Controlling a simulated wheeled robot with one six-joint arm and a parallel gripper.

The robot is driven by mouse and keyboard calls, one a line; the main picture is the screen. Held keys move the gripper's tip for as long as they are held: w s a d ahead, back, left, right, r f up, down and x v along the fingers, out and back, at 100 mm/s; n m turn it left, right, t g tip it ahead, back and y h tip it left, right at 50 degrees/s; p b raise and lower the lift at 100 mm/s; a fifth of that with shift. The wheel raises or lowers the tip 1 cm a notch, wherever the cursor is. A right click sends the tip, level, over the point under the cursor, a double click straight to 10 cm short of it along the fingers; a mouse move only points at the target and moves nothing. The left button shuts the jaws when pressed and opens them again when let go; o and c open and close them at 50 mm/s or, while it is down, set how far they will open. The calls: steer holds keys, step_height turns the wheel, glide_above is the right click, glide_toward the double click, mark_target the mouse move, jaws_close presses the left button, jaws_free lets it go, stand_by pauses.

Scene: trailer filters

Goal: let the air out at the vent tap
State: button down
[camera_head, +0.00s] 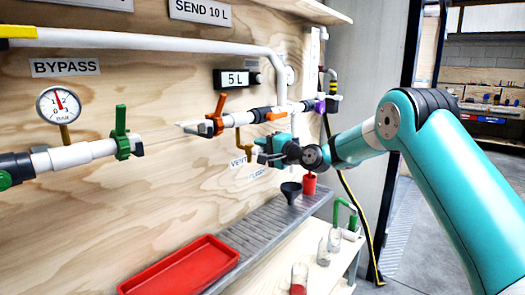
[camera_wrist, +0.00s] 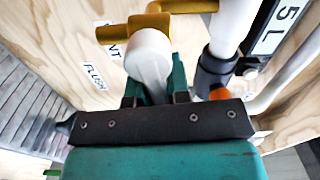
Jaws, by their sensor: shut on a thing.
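The brass vent pipe (camera_head: 242,152) comes off the white line on the board, above the VENT label (camera_head: 238,162). In the wrist view the brass pipe (camera_wrist: 145,27) runs behind a white rounded piece (camera_wrist: 148,55), which looks like the end of the vent tap. My gripper (camera_head: 266,148) is at this spot in the head view.
An orange-handled valve (camera_head: 217,113) and a 5 L box (camera_head: 237,79) are close above. A black funnel (camera_head: 291,191) and a red cup (camera_head: 309,184) are below on the grey ledge (camera_head: 262,222). A red tray (camera_head: 182,268) lies at the front left.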

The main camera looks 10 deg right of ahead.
steer(key=shift+s+a+r+n+b, duration=0.3)
steer(key=shift+a+r+n+b, duration=0.15)
steer(key=shift+n+b, duration=1.8)
steer(key=shift+s+a+r+n+b, duration=0.3)
steer(key=shift+r+n+b, duration=0.25)
steer(key=shift+n+b, duration=1.65)
steer(key=shift+s+a+r+n+b, duration=0.25)
steer(key=shift+a+r+n+b, duration=0.2)
steer(key=shift+n+b, duration=1.8)
steer(key=shift+r+n+p, duration=0.1)
steer(key=shift+n+p, duration=0.4)
steer(key=shift+n, duration=0.1)
steer(key=c, duration=1.1)
jaws_free()
steer(key=b+v, duration=0.1)
steer(key=v, duration=1.6)
steer(key=shift+s+d, duration=0.15)
